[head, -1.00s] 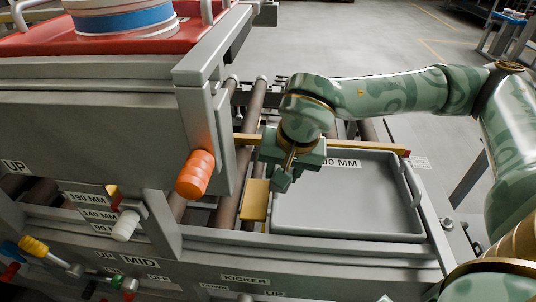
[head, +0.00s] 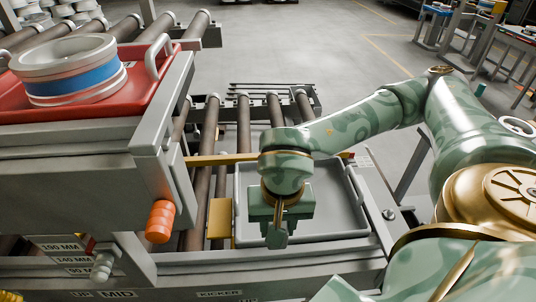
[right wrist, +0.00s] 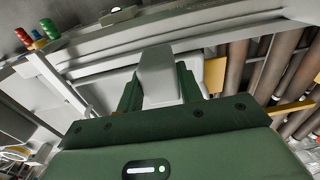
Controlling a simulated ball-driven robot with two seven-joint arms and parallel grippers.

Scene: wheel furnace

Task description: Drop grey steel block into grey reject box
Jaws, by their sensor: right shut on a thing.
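My right gripper (head: 279,222) is over the left part of a shallow grey tray, the reject box (head: 352,212), in the head view. It is shut on a grey block (right wrist: 158,78), which shows between the two green fingers in the right wrist view. The box's pale floor (right wrist: 100,90) shows behind and to the left of the block there. My gripper and arm hide part of the box in the head view. The height of the block above the box floor is hard to tell. My left gripper is not in view.
A yellow block-shaped part (head: 220,222) stands just left of the box, beside brown rollers (head: 208,150). A yellow bar (head: 222,159) runs along the box's far side. An orange handle (head: 160,221) and a red tray (head: 150,85) carrying a wheel (head: 68,72) are at left.

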